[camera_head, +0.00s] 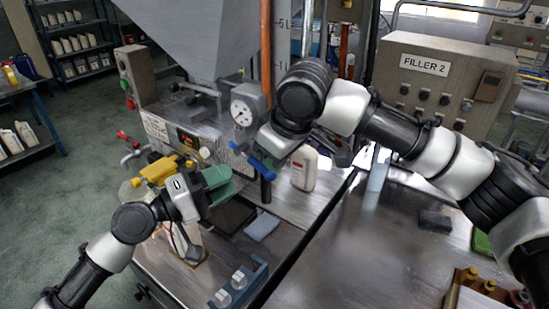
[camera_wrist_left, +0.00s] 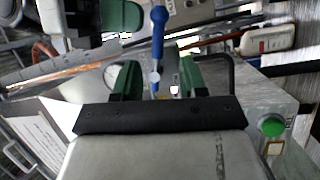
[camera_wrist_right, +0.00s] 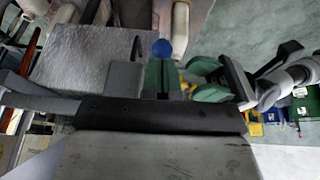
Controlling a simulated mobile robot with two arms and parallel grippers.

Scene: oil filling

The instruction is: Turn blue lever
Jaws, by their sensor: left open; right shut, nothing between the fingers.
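The blue lever (camera_head: 262,169) is on the filler machine near the gauge, its handle slanting down to the right in the head view. In the left wrist view the blue lever (camera_wrist_left: 157,32) stands beyond and between the fingers of my left gripper (camera_wrist_left: 158,80), which is open and empty. My left gripper (camera_head: 218,186) is left of the lever in the head view, with green fingers. My right gripper (camera_wrist_right: 162,78) is shut and empty, and the lever's rounded blue end (camera_wrist_right: 162,48) shows just beyond its fingertips. I cannot tell whether they touch.
A round gauge (camera_head: 247,105) sits behind the lever. A white bottle (camera_head: 304,169) stands right of it. Yellow (camera_head: 160,170) and red (camera_head: 127,138) handles are on the left. A grey-blue pad (camera_head: 262,227) lies on the metal worktop. The FILLER 2 box (camera_head: 440,85) is at the right.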

